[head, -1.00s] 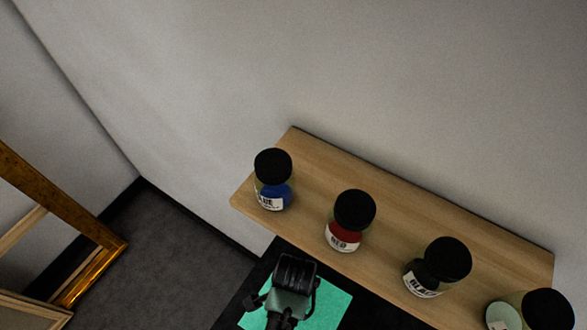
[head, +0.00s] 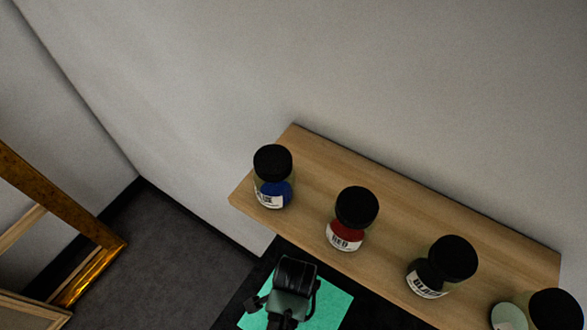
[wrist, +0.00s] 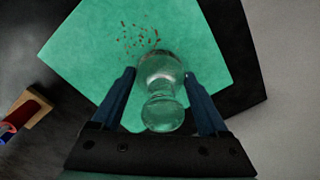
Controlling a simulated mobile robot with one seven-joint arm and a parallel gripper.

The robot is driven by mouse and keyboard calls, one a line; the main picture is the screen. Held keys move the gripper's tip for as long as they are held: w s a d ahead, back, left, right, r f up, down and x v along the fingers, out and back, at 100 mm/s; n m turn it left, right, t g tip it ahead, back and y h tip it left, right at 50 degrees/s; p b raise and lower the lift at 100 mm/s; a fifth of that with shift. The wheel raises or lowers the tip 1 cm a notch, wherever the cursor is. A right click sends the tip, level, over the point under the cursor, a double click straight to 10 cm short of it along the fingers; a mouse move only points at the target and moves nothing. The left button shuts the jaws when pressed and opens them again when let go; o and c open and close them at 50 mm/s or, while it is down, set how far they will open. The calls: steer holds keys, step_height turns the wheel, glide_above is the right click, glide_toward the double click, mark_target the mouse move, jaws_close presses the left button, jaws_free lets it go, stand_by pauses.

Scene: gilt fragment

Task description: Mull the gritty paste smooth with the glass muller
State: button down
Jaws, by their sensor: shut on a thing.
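The glass muller (wrist: 160,90) is clear, with a round knob and a wider body. In the wrist view it stands between the two blue fingers of my gripper (wrist: 163,88), which is shut on it. Under it lies a green slab (wrist: 205,60), which also shows in part in the head view (head: 335,300). Reddish-brown specks of gritty paste (wrist: 140,38) lie scattered on the slab just beyond the muller. The muller's base is partly hidden, so I cannot tell whether it touches the slab. In the head view my arm hides the muller.
A wooden shelf (head: 310,165) above the slab bears a blue jar (head: 272,178), a red jar (head: 351,220), a black jar (head: 441,267) and a pale green jar (head: 530,315). Gilt frames (head: 95,270) stand at left. A wooden object (wrist: 28,112) lies left in the wrist view.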

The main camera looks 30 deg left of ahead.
steer(key=shift+f, duration=0.15)
steer(key=s, duration=0.1)
steer(key=s+p, duration=0.1)
steer(key=p, duration=0.1)
steer(key=shift+s+r, duration=0.25)
steer(key=shift+s, duration=0.15)
steer(key=shift+s+a+f+p, duration=0.1)
steer(key=shift+s+p, duration=0.6)
steer(key=shift+s, duration=0.5)
steer(key=shift+s+f+p, duration=0.1)
steer(key=shift+s+p, duration=0.55)
steer(key=shift+s, duration=0.5)
steer(key=shift+w+f+b, duration=0.1)
steer(key=shift+w+b, duration=0.55)
steer(key=shift+w, duration=3.1)
step_height(320, 180, up, 6)
steer(key=p, duration=0.6)
